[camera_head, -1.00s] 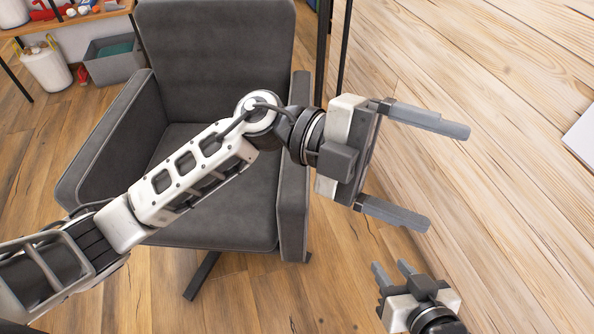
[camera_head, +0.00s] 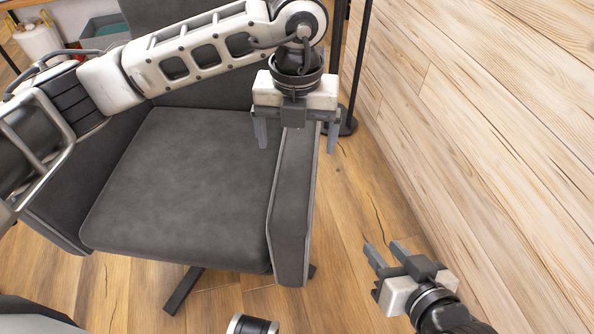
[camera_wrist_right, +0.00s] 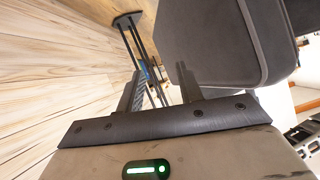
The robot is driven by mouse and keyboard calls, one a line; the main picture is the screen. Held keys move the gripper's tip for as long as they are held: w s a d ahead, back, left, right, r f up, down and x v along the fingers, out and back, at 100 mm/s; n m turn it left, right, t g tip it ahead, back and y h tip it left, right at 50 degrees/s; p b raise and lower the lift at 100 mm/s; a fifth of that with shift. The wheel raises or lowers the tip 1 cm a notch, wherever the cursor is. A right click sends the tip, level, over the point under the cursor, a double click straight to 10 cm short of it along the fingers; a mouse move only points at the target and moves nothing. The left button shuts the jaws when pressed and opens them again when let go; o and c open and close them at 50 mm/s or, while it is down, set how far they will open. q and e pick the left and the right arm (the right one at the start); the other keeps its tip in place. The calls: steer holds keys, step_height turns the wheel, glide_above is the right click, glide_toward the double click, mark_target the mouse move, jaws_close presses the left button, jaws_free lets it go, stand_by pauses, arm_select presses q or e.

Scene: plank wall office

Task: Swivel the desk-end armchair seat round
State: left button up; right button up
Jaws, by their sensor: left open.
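The dark grey armchair (camera_head: 185,185) faces me on a swivel base; its back is largely hidden behind my left arm. Its right-hand armrest (camera_head: 290,215) runs toward me. My left gripper (camera_head: 297,140) points down over the far part of this armrest. It is open, with one finger on the seat side and the other on the wall side. I cannot tell whether the fingers touch the armrest. My right gripper (camera_head: 384,250) is open and empty, to the right of the chair, apart from it. In the right wrist view the chair (camera_wrist_right: 215,42) shows beyond the fingers.
A plank wall (camera_head: 480,130) closes off the right side. A black stand (camera_head: 347,125) stands behind the armrest near the wall. A white bin (camera_head: 38,38) and a grey box (camera_head: 104,32) are at the back left.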

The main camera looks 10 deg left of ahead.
mark_target(295, 161)
arm_select(q)
step_height(295, 161, down, 8)
steer(key=shift+r+b, duration=0.1)
steer(key=shift+b, duration=0.7)
steer(key=shift+f, duration=0.55)
arm_select(e)
steer(key=shift+w+a+r+t+y, duration=0.1)
steer(key=shift+a+r+t+y, duration=0.05)
steer(key=shift+r+t, duration=0.2)
steer(key=shift+w+a+r+t+y, duration=0.15)
steer(key=shift+r+t, duration=0.1)
steer(key=shift+r, duration=0.2)
steer(key=shift+s, duration=0.15)
arm_select(q)
steer(key=c, duration=1.3)
steer(key=shift+a, duration=0.1)
steer(key=shift+c, duration=0.4)
arm_select(e)
steer(key=shift+s+d+f, duration=0.1)
steer(key=shift+f, duration=0.05)
